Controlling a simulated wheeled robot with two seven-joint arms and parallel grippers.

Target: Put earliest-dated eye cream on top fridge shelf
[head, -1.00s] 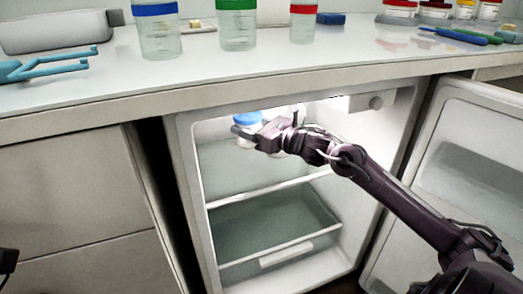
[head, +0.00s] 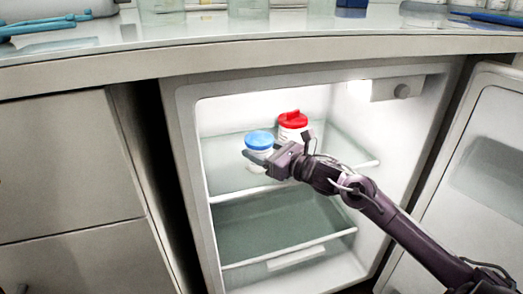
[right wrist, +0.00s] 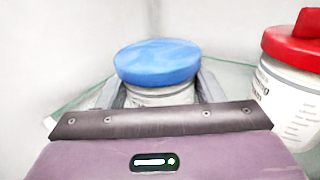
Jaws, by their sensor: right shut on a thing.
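A white jar with a blue lid (head: 259,140) is inside the open fridge at the top glass shelf (head: 225,178). My right gripper (head: 266,160) is shut on this jar. In the right wrist view the blue-lidded jar (right wrist: 158,64) stands upright between the two fingers. I cannot tell whether its base touches the shelf. A white jar with a red lid (head: 293,121) stands behind and to the right; it also shows in the right wrist view (right wrist: 290,90), its label only partly visible. No date is readable. My left gripper is not in view.
The fridge door (head: 475,165) stands open at the right. A lower drawer (head: 280,230) sits under the shelf. The counter (head: 270,45) runs above, with containers along its top. The shelf has free room right of the jars.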

